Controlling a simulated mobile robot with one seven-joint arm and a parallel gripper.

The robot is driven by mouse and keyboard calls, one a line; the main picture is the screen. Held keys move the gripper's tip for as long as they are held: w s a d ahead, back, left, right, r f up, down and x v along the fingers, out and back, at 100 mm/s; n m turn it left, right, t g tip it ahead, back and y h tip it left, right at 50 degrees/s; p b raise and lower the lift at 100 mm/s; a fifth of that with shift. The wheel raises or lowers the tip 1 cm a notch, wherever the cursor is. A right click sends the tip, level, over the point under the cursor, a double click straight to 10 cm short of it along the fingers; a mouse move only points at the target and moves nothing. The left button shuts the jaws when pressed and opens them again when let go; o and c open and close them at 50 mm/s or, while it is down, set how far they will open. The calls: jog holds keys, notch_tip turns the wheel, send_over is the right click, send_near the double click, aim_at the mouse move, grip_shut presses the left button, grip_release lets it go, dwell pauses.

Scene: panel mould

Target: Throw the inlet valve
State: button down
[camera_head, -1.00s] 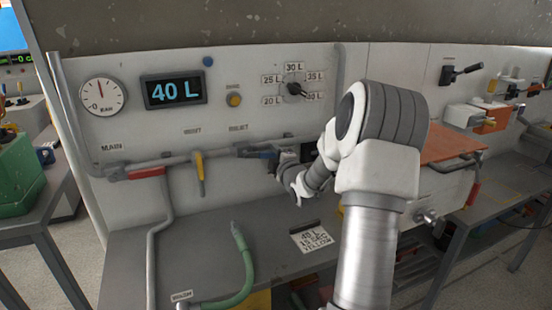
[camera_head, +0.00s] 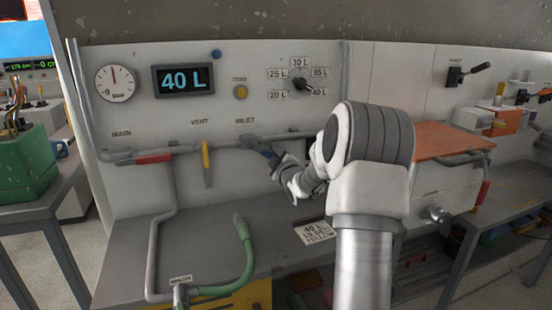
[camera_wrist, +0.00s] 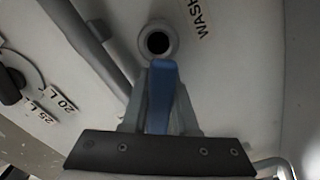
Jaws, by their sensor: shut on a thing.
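A grey pipe along the panel carries three valves with levers. The red lever (camera_head: 154,158) lies along the pipe at the left. The yellow lever (camera_head: 206,163) hangs straight down. The blue lever (camera_head: 267,152) slants down to the right. My gripper (camera_head: 277,163) is shut on the blue lever, which also shows between the fingers in the wrist view (camera_wrist: 160,100). A round dark opening (camera_wrist: 157,41) lies just beyond the lever's end there. A label beside it seems to begin "WASH".
A gauge (camera_head: 117,83), a display (camera_head: 183,79) reading 40 L and a selector dial (camera_head: 296,89) are above the pipe. A green hose (camera_head: 243,262) rises from the bench. An orange plate (camera_head: 440,138) sits to the right of my arm.

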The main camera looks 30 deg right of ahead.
jog(key=a+f+m+b, duration=0.1)
jog(key=m, duration=0.1)
jog(key=a+f+m+b, duration=0.1)
jog(key=b, duration=0.1)
jog(key=shift+w+f+m, duration=0.2)
jog(key=shift+f+m, duration=0.15)
jog(key=shift+m, duration=0.05)
jog(key=a+m, duration=0.1)
jog(key=f+m+b, duration=0.1)
jog(key=shift+w+a+m+b, duration=0.2)
jog(key=shift+a+m+b, duration=0.1)
jog(key=shift+a, duration=0.05)
jog(key=a+m, duration=0.1)
jog(key=a+m+b, duration=0.1)
jog(key=m, duration=0.1)
jog(key=shift+w+f, duration=0.2)
jog(key=shift+w, duration=0.05)
jog(key=shift+w+a+m+b, duration=0.15)
jog(key=shift+a+m+b, duration=0.5)
jog(key=shift+m, duration=0.35)
jog(key=shift+a, duration=0.1)
jog(key=c, duration=0.7)
grip_release()
jog(key=shift+r, duration=0.1)
